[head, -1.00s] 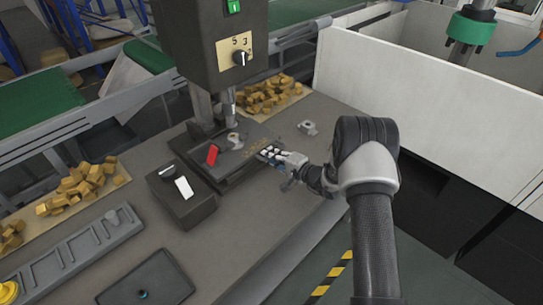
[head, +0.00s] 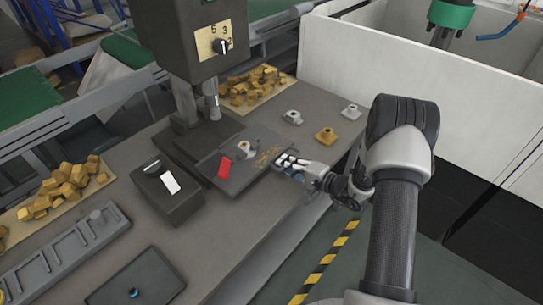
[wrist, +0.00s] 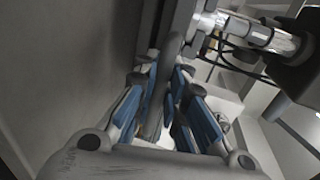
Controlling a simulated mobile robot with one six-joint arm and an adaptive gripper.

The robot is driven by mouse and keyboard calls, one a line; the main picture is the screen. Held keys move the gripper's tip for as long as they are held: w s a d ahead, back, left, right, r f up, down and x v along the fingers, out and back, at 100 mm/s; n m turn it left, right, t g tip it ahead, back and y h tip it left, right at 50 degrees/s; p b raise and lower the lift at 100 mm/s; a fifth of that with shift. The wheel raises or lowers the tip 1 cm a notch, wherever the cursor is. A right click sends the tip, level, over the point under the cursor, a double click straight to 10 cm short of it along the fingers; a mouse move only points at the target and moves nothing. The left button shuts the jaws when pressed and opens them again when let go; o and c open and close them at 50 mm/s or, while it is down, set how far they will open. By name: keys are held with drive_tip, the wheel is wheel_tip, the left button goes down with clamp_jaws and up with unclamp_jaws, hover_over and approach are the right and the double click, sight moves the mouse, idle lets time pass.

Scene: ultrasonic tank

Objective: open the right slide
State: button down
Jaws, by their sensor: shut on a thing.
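The right slide (head: 222,182) is a dark flat plate under the press, with a red block and a small grey metal part on top. It sticks out from the press base toward the right and front. My gripper (head: 291,162) is at the slide's right end, its fingers closed on that edge. In the wrist view, the blue-padded fingers (wrist: 160,105) lie on both sides of a dark, narrow edge of the slide (wrist: 174,45). The exact contact is partly hidden by the fingers.
The press head (head: 195,35) and its column stand over the slide's back end. A white wall (head: 400,80) stands at the right.

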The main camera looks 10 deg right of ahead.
drive_tip(key=v, duration=0.3)
drive_tip(key=f+v, duration=0.1)
drive_tip(key=v, duration=0.2)
drive_tip(key=shift+s+d+b, duration=0.25)
drive_tip(key=shift+s+b, duration=0.1)
drive_tip(key=c, duration=1.6)
unclamp_jaws()
drive_tip(key=shift+f, duration=0.1)
drive_tip(key=shift+c, duration=0.2)
drive_tip(key=v, duration=1.2)
drive_tip(key=shift+a, duration=0.1)
